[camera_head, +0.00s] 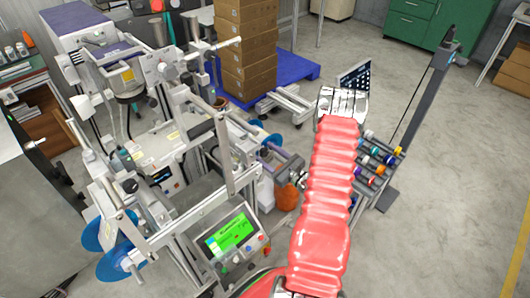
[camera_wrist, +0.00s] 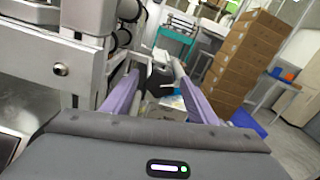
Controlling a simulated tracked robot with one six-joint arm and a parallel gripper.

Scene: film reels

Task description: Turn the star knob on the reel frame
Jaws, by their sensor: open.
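The reel frame (camera_head: 222,150) is a grey metal structure with blue reels, left of my red-sleeved arm in the head view. Part of a grey metal machine (camera_wrist: 60,72) with a small round fitting fills the left of the wrist view. I cannot pick out the star knob with certainty in either view. My gripper (camera_wrist: 157,72) has two purple fingers, apart, with nothing held between them. A dark object shows beyond the gap. In the head view, purple finger-like bars (camera_head: 280,160) show left of the arm, by the frame; the arm hides the wrist.
A lit green screen (camera_head: 229,236) stands on the machine at lower centre. Stacked cardboard boxes (camera_head: 245,45) stand on a blue pallet (camera_head: 293,68) behind. A stand with colourful rollers (camera_head: 378,160) is right of my arm.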

